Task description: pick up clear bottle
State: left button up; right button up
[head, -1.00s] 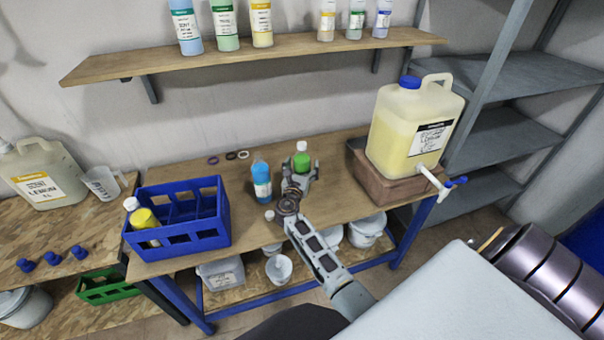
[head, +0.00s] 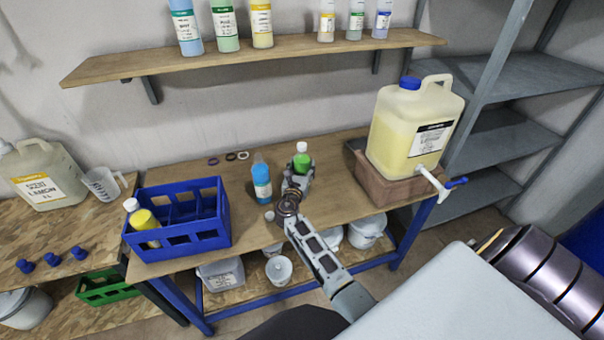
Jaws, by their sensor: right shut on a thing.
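A small clear bottle with green contents and a white cap (head: 302,159) stands upright on the wooden workbench (head: 345,182). My right gripper (head: 299,180) reaches in from the front and is shut on its lower part. The fingers hide the bottle's base, so I cannot tell whether it touches the bench. A clear bottle with blue contents (head: 262,182) and a white label stands just left of the gripper, apart from it. My left gripper is out of view.
A blue crate (head: 190,241) at the left holds a yellow bottle (head: 145,225). A big drum with a tap (head: 411,130) sits on a brown block (head: 375,186) at the right. A shelf of bottles (head: 290,45) hangs above. Rings (head: 231,156) lie behind.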

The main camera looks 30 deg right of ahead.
aim_at(302, 144)
jog(key=shift+r+p, duration=0.75)
jog(key=shift+r, duration=4.35)
jog(key=shift+f, duration=0.1)
